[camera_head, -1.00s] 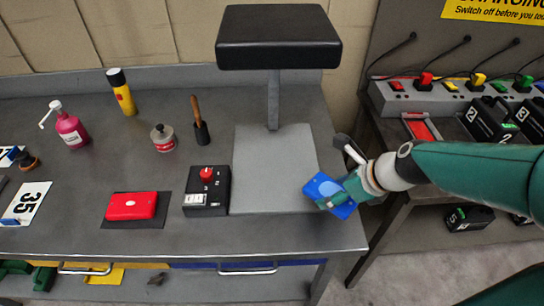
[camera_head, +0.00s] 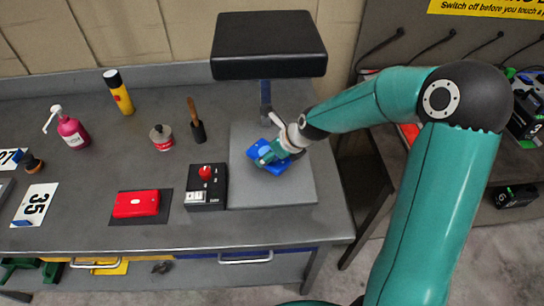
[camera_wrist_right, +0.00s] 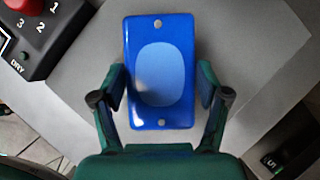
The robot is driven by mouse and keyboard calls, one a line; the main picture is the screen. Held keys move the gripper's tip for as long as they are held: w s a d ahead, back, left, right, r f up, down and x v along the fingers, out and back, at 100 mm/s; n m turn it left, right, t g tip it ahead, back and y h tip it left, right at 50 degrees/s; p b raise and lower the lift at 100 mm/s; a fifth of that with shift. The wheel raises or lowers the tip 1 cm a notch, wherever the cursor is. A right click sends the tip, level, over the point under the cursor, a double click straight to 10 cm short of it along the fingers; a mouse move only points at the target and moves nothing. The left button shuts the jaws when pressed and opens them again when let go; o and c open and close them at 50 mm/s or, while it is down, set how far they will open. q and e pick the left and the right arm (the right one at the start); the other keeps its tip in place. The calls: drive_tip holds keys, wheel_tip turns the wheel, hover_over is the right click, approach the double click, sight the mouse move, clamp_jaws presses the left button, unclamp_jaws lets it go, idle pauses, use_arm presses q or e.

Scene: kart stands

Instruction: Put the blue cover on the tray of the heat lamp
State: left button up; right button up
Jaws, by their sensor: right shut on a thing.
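The blue cover (camera_head: 268,168) is held in my right gripper (camera_head: 272,155) over the grey tray (camera_head: 295,190) of the heat lamp (camera_head: 268,45). In the right wrist view the cover (camera_wrist_right: 160,40) is a rounded blue plate with a lighter oval and two small holes, between the two fingers of my right gripper (camera_wrist_right: 162,90). The grey tray (camera_wrist_right: 250,50) lies beneath it. I cannot tell whether the cover touches the tray. The lamp's black head stands above the tray's back on a post. My left gripper is not in view.
A control box (camera_head: 206,190) with a red knob stands just left of the tray. A red case (camera_head: 136,204) lies on a dark mat further left. A brush (camera_head: 195,120), a tin (camera_head: 162,138), a yellow can (camera_head: 120,95) and a pink bottle (camera_head: 70,132) stand behind.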

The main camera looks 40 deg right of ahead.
wheel_tip(320, 180, down, 3)
drive_tip(key=shift+r+b, duration=0.1)
drive_tip(key=shift+b, duration=0.3)
drive_tip(key=shift+r, duration=0.1)
drive_tip(key=o, duration=1.3)
drive_tip(key=shift+c, duration=0.2)
drive_tip(key=p+v, duration=0.1)
drive_tip(key=v, duration=1.1)
